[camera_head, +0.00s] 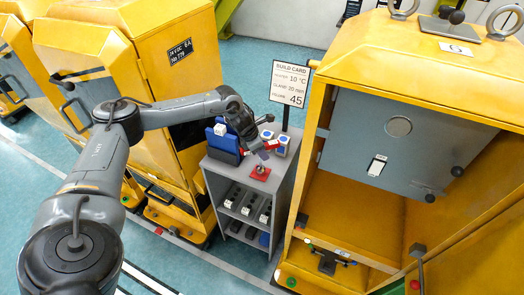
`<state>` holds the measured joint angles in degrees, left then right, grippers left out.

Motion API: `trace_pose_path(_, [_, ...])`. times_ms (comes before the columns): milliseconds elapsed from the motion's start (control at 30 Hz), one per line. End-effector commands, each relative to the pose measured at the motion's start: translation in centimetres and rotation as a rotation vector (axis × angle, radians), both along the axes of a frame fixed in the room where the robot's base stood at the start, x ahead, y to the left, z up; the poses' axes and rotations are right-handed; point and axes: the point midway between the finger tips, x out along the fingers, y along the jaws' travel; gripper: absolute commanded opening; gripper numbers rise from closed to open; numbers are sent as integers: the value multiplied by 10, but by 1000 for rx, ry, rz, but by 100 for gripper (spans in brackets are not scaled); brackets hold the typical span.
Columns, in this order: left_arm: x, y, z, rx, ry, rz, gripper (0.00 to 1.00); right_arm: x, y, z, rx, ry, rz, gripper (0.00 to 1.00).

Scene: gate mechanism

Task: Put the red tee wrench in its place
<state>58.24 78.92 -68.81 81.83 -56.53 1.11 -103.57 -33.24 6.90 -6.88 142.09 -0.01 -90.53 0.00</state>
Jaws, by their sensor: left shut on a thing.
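My left arm comes in from the left, and its gripper (262,152) is over the top of a small grey cabinet. It is shut on a red piece (272,144), which looks like the red tee wrench's bar. Red shows at the side of the jaws; the rest of the wrench is hidden or too small to make out. Just below the gripper, a flat red plate (260,174) with a grey knob-like part in its middle lies on the cabinet top. I cannot tell whether the held piece touches it. My right gripper is not in view.
The grey cabinet (278,188) has shelves with several small items. Yellow machine housings (345,65) stand close on both sides.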

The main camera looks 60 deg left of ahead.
Motion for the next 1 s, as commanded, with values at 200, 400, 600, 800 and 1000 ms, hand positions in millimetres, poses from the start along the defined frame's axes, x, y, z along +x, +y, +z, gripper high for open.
trace_pose_path(200, [1,0,0,0,-2,0,0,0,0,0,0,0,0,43])
trace_pose_path(400, [0,0,0,1,-1,0,58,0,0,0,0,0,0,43])
trace_pose_path(600, [0,0,0,0,0,0,62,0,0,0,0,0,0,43])
trace_pose_path(800, [0,0,4,0,1,0,62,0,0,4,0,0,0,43])
trace_pose_path(1000, [-1,0,25,0,2,0,62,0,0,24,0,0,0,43])
